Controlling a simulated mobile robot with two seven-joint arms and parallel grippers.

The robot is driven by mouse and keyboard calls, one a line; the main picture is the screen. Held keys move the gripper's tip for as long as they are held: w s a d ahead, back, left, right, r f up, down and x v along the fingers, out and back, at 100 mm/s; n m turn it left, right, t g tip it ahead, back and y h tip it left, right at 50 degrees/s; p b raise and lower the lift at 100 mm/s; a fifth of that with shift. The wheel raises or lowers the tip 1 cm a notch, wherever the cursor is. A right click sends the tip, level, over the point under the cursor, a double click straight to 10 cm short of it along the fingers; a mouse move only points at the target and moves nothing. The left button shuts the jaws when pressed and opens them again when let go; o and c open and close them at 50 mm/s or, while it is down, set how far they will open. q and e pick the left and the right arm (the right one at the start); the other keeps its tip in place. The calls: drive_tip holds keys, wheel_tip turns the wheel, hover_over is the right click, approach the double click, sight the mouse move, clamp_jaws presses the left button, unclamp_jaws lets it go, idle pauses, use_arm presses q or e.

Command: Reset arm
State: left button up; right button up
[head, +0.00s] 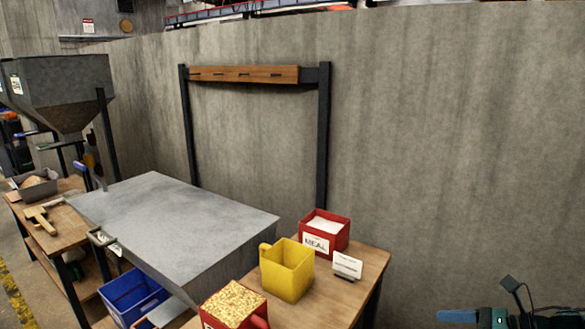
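At the bottom right edge, part of my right arm shows, with a blue tip (456,316) pointing left and a small dark camera-like block above it. The lower part is cut off by the frame, so I cannot tell whether this gripper is open or shut. It is over the floor or wall area, right of the wooden table and apart from it. My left gripper is not in view.
A wooden table (372,262) holds a yellow jug (288,272), a red meal box (322,232), a grain-filled red container (233,305) and a white card (347,265). A grey metal worktop (165,215), blue bin (133,295) and hopper (65,90) stand left. A concrete wall (450,150) closes the back.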

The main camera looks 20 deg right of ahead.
drive_tip(key=s+a+f+n+h, duration=0.3)
drive_tip(key=a+f+n, duration=0.6)
drive_tip(key=a+n, duration=0.4)
drive_tip(key=s+a+f+n+h, duration=0.2)
drive_tip(key=s+a+f+n, duration=0.2)
drive_tip(key=a+f+n, duration=0.4)
drive_tip(key=shift+a+f+n+t+h, duration=0.4)
drive_tip(key=shift+a+n, duration=2.45)
drive_tip(key=shift+n, duration=3.55)
